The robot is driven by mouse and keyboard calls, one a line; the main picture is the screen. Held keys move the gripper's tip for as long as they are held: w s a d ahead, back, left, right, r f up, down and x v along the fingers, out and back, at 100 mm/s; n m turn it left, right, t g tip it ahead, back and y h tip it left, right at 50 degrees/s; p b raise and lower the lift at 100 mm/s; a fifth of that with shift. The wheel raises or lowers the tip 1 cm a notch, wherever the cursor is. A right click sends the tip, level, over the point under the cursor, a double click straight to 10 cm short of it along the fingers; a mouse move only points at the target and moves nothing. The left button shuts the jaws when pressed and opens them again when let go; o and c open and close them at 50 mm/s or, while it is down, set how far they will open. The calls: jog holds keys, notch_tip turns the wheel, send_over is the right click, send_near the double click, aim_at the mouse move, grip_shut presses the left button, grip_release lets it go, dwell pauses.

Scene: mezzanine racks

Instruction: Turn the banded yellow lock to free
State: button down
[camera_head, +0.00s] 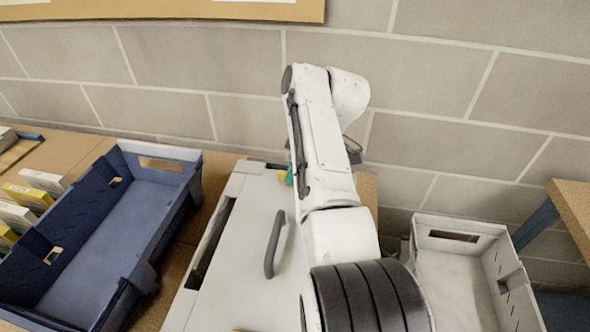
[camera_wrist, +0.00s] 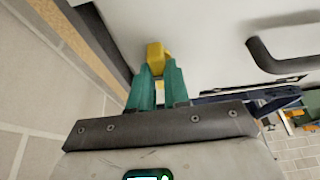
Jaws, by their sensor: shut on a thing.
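The yellow lock (camera_wrist: 155,52) shows in the wrist view on the white panel, near the panel's edge. No band can be made out on it. My gripper (camera_wrist: 157,72) has green fingers shut on the lock, one on each side. In the head view a small yellow part of the lock (camera_head: 283,176) shows beside my green fingertip, at the far end of the white cabinet (camera_head: 240,235). My arm hides most of that spot. How far the lock is turned cannot be told.
A dark bar handle (camera_head: 274,245) stands on the cabinet top, left of my arm. An empty blue crate (camera_head: 110,240) lies to the left, with small boxes (camera_head: 42,180) beyond it. A white bin (camera_head: 455,245) stands at right. A block wall (camera_head: 200,75) rises close behind.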

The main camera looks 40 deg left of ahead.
jog(key=c, duration=1.1)
grip_release()
jog(key=shift+r, duration=0.15)
jog(key=v, duration=1)
jog(key=shift+d+r+b, duration=0.15)
jog(key=shift+r+b, duration=0.1)
jog(key=shift+b, duration=0.1)
